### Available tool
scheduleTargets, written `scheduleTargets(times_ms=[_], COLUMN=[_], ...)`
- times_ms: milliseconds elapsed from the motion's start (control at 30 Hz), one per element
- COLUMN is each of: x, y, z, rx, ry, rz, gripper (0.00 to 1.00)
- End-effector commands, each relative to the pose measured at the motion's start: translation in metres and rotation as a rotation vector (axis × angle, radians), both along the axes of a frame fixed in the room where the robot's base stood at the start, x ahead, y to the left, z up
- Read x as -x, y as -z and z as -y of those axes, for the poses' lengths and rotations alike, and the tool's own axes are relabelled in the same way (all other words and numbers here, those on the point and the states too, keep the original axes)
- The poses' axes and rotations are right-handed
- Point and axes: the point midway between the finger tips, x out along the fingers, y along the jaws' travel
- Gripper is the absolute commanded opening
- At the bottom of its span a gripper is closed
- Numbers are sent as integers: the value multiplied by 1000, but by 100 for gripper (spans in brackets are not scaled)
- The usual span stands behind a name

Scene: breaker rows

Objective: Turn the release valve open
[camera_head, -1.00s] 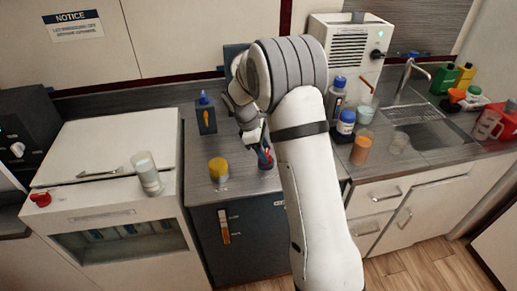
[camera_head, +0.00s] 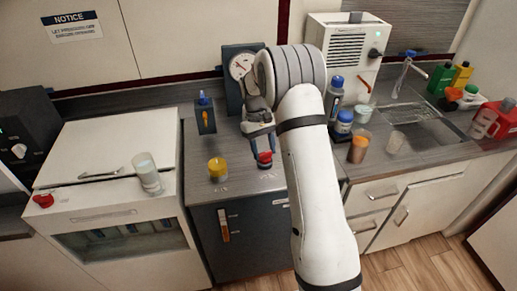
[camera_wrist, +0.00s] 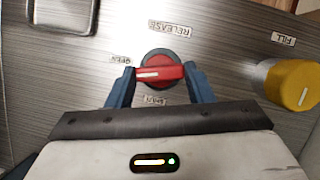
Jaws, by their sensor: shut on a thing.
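The release valve is a red knob (camera_head: 265,160) on a dark round base at the front of the grey worktop. In the wrist view, the knob's red bar (camera_wrist: 160,73) lies across the picture under the RELEASE label (camera_wrist: 170,28). Its white mark points left, just below the OPEN label (camera_wrist: 119,59); the SHUT label (camera_wrist: 153,100) is below the knob. My gripper (camera_head: 262,150) points down at the knob. Its two blue fingers (camera_wrist: 159,76) are shut on the bar, one at each end.
A yellow FILL knob (camera_head: 217,168) stands left of the red one, also in the wrist view (camera_wrist: 292,85). Behind are a dark box with an orange lever (camera_head: 205,117) and a round gauge (camera_head: 241,66). Bottles and cups (camera_head: 340,118) stand to the right.

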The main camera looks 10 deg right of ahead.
Motion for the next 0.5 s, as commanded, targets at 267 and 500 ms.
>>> scheduleTargets(times_ms=[267,500], x=[2,2], y=[2,2], z=[3,3], rx=[3,3], ry=[185,272], rz=[-9,-9], gripper=[24,24])
